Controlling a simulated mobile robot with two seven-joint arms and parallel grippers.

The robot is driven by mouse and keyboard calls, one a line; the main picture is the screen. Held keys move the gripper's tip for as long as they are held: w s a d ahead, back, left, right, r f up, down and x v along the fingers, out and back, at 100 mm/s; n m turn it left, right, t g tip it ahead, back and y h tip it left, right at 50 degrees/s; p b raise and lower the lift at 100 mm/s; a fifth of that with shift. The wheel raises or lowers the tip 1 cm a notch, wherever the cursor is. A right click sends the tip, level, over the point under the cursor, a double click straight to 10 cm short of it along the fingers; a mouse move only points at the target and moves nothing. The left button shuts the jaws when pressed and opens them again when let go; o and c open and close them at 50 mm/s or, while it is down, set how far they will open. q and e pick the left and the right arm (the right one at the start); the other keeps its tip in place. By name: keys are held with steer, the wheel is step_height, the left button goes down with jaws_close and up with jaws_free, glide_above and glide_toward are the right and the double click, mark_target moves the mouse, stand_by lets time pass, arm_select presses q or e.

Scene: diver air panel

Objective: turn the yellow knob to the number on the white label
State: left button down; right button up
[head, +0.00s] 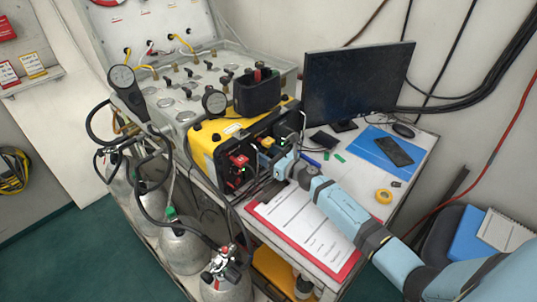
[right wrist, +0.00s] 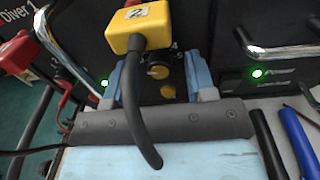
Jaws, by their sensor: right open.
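Small white numbers stand around the knob; most are too small to read. My right gripper (right wrist: 163,77) is open, one blue finger on each side of the knob, with gaps showing. I cannot tell how deep the fingers reach. In the head view, my right gripper (head: 280,168) is at the front of the yellow-cased panel (head: 205,137); the knob is hidden there.
The yellow plug (right wrist: 124,41) and its black cable hang in front of my right gripper. A metal handle (right wrist: 262,45) stands to the right. A red clipboard (head: 265,225), a monitor (head: 355,80) and a tape roll (head: 383,196) are on the table. Gas cylinders (head: 185,250) stand left.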

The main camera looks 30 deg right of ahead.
steer(key=c, duration=0.9)
steer(key=shift+m, duration=0.3)
steer(key=m, duration=0.9)
steer(key=m+p, duration=0.1)
steer(key=m, duration=0.4)
steer(key=m+p, duration=0.1)
steer(key=m, duration=0.3)
steer(key=shift+m+t, duration=0.3)
steer(key=shift+m, duration=0.1)
